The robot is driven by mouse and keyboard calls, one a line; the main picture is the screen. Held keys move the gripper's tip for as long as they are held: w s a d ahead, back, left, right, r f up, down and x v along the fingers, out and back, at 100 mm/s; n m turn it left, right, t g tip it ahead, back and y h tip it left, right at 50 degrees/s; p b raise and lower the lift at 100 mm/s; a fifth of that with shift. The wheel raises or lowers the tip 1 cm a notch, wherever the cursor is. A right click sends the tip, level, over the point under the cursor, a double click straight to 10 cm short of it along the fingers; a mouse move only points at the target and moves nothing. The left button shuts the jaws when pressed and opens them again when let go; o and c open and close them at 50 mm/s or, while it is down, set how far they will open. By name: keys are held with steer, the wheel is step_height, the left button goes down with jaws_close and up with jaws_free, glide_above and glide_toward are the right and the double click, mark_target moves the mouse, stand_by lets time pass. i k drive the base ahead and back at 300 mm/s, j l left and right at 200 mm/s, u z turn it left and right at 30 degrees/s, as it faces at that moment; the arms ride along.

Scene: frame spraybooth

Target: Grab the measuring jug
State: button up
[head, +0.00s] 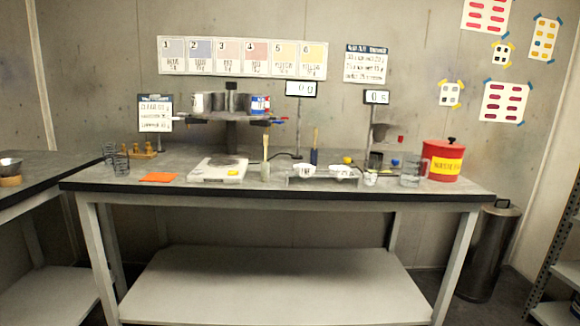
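A clear jug-like vessel (411,174), which looks like the measuring jug, stands upright near the right end of the grey workbench (320,196). It is just left of a red lidded can with a yellow label (443,161). Its right side lies close to the can; I cannot tell if they touch. My gripper is not in view.
A white scale (218,170), an orange cloth (158,177), a grey rack with white cups (322,180) and a small white cup (371,178) stand along the bench. A dark metal bin (488,255) is on the floor at right. The lower shelf (270,285) is empty.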

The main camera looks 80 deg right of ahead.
mark_target(412, 166)
steer(key=z, duration=3.1)
